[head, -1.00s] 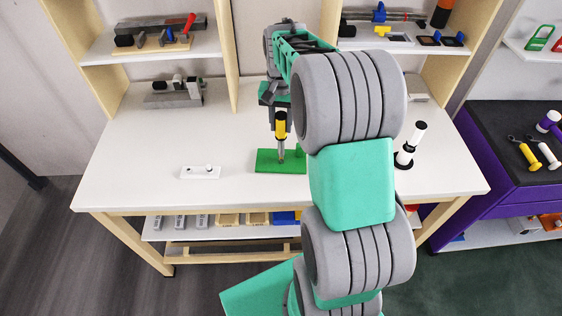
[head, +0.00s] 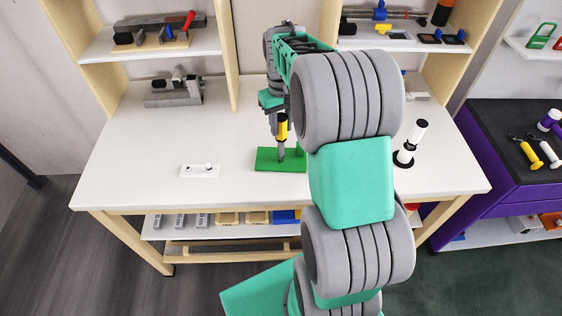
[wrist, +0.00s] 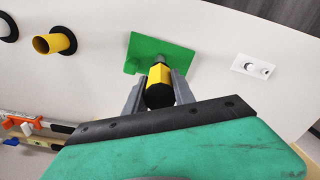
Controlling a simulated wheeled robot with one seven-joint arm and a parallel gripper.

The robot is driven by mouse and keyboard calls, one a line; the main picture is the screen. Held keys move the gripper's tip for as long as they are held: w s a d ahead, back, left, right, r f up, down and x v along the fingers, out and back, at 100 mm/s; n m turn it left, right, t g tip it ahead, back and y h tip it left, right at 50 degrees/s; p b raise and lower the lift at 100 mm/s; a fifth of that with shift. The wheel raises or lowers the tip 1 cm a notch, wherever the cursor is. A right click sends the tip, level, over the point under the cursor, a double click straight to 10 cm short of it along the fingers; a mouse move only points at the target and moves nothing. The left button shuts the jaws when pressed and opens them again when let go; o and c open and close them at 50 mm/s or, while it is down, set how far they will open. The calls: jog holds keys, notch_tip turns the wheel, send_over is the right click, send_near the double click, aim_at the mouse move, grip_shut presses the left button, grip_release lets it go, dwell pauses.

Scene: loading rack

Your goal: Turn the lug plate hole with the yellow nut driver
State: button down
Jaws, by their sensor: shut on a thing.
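The yellow nut driver (head: 282,125) has a yellow handle with black bands and a grey shaft. It stands nearly upright with its tip down at the green plate (head: 265,160) on the table. My gripper (head: 280,119) is shut on its handle from above. In the wrist view the driver's handle (wrist: 159,76) sits between the two grey fingers (wrist: 157,86), over the green plate (wrist: 143,48). The driver hides where its tip meets the plate, so I cannot tell how it is seated. A green post (head: 300,150) shows at the plate's right, partly behind my arm.
A small white plate (head: 190,172) with a knob lies left of the green plate. A black-and-white tool (head: 418,131) stands at the right. A yellow tube (wrist: 48,44) in a dark ring shows in the wrist view. A grey vise-like block (head: 172,97) sits back left. The front-left table is clear.

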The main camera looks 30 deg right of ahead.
jog(key=m, duration=0.3)
jog(key=shift+r+m, duration=0.1)
jog(key=shift+m, duration=0.9)
jog(key=shift+m, duration=1.2)
jog(key=m, duration=0.2)
jog(key=shift+m, duration=0.3)
